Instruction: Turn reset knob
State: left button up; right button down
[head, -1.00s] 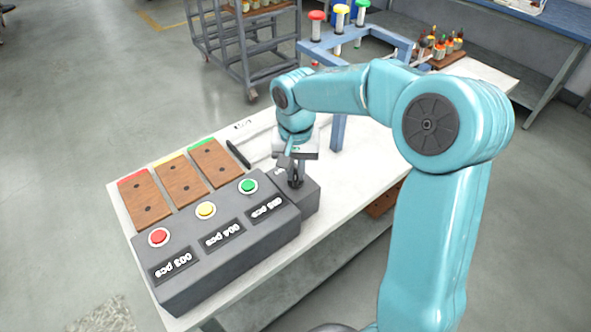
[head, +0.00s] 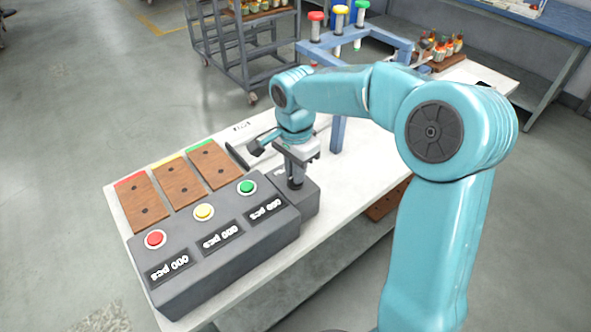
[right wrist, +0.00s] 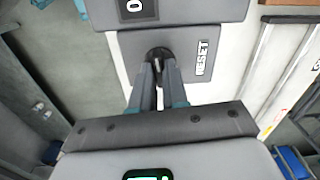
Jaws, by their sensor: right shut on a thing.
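The reset knob (right wrist: 158,55) is a dark round knob on a small grey box marked RESET (right wrist: 196,80) in the right wrist view. In the head view this box (head: 309,196) joins the right end of the grey counter unit (head: 215,262). My right gripper (head: 294,184) points down onto the box, shut on the knob; its two fingers also show in the right wrist view (right wrist: 160,72). The fingers hide most of the knob. The counter's three displays each read 000 pcs. My left gripper is not in view.
Red, yellow and green buttons (head: 247,188) sit on the counter unit. Several wooden boards (head: 180,183) lie behind it on the white table. A blue frame (head: 338,130) with coloured spools stands farther back. A grey cart (head: 240,60) is beyond the table.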

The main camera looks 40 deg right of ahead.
jog(key=shift+r, duration=0.1)
dwell(0.5)
jog(key=c, duration=1.1)
grip_release()
jog(key=shift+a, duration=0.1)
jog(key=shift+c, duration=0.2)
jog(key=shift+r, duration=0.3)
notch_tip(320, 180, up, 16)
jog(key=p, duration=0.2)
jog(key=shift+f, duration=0.15)
